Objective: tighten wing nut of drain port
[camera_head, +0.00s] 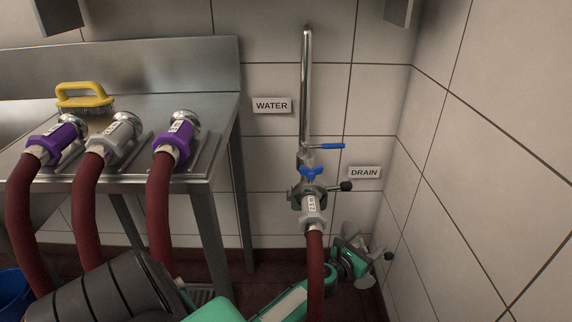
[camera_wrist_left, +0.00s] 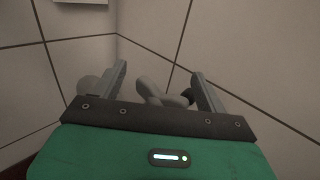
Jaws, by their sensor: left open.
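The drain port is low in the corner under the "DRAIN" label (camera_head: 364,172), mostly hidden by my left gripper (camera_head: 366,247). A small dark knob (camera_head: 388,256) shows just right of the fingers. In the left wrist view, my left gripper (camera_wrist_left: 150,88) is open, with one finger on each side of a grey winged piece (camera_wrist_left: 150,92), which looks like the wing nut. A dark end (camera_wrist_left: 187,96) shows beside the right finger. I cannot tell whether the fingers touch the nut. My right gripper is not in view.
The water pipe (camera_head: 306,90) with blue handles and a clamped red hose (camera_head: 315,270) stands close left of my gripper. The tiled right wall (camera_head: 480,170) is near. A steel table (camera_head: 215,110) at left holds several hose ends and a yellow brush (camera_head: 84,95).

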